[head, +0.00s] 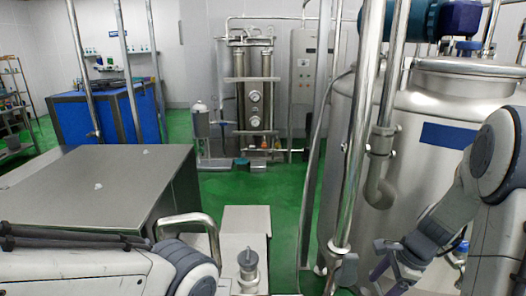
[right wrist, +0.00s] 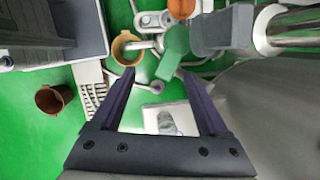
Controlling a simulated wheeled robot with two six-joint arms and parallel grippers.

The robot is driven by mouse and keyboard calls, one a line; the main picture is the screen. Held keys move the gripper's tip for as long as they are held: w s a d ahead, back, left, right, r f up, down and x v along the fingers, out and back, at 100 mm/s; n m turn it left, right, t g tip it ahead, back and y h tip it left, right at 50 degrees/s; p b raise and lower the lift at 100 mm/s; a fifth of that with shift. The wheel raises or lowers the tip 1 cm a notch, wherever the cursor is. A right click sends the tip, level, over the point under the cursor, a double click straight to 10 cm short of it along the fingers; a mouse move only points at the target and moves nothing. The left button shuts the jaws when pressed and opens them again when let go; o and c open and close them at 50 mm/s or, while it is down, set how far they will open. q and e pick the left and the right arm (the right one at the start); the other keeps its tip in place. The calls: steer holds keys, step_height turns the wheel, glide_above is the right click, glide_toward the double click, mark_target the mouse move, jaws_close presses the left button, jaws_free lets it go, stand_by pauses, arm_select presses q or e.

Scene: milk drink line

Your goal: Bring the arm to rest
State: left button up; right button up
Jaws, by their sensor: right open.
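My right gripper (head: 378,259) is in the lower right of the head view, in front of the large steel tank (head: 425,105). The right wrist view shows the same gripper (right wrist: 158,76) with its two dark fingers apart. Nothing is held between them; the green floor and some fittings show beyond. My left arm comes in at the lower left of the head view. Its links lie low in front of the steel cabinet, and its gripper is not in view.
A steel cabinet (head: 95,190) stands at left, with a blue bench (head: 110,115) behind it. Upright steel pipes (head: 362,130) stand close to my right gripper. A brown container (right wrist: 54,99) shows at left in the right wrist view. Green floor (head: 250,190) is clear in the middle.

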steer(key=s+a+r+n+g+h, duration=0.1)
steer(key=s+a+r+n, duration=0.3)
steer(key=s+a+n, duration=0.5)
steer(key=s+a+r+n+h, duration=0.1)
steer(key=s+a+r+n, duration=0.3)
steer(key=s+a+n, duration=0.5)
steer(key=a+n, duration=0.8)
steer(key=n, duration=0.1)
steer(key=shift+s+a+r+n+g, duration=0.15)
steer(key=shift+s+a+n+g, duration=0.15)
steer(key=shift+g, duration=0.1)
stand_by(4.9)
